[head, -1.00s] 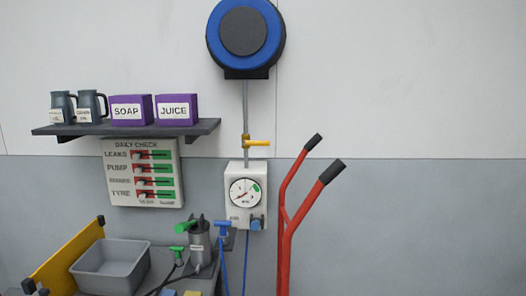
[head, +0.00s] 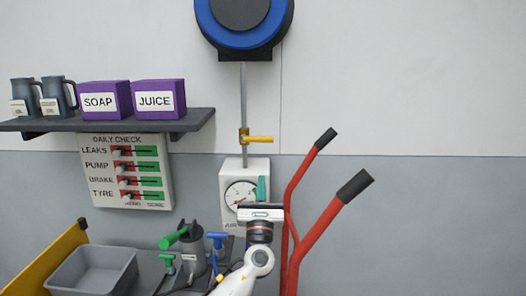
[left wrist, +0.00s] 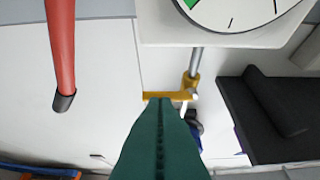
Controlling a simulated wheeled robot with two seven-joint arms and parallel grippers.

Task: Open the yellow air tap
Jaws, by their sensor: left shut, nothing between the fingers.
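The yellow air tap (head: 258,139) sits on the grey vertical pipe above the air gauge box. Its lever lies level and points right from the pipe. My left gripper (head: 262,182) is shut and empty, its teal fingers pointing up in front of the gauge, below the lever in the picture. In the left wrist view the shut fingers (left wrist: 164,104) overlap the middle of the yellow lever (left wrist: 155,96); I cannot tell whether they touch it. The gauge (head: 240,195) is partly hidden by my gripper. My right gripper is not in view.
A red hand truck (head: 323,233) with black grips stands close to the right of my left arm. A blue hose reel (head: 240,20) hangs above the tap. A shelf (head: 190,121) with jugs and purple boxes is at the left. A grey bin (head: 92,270) sits lower left.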

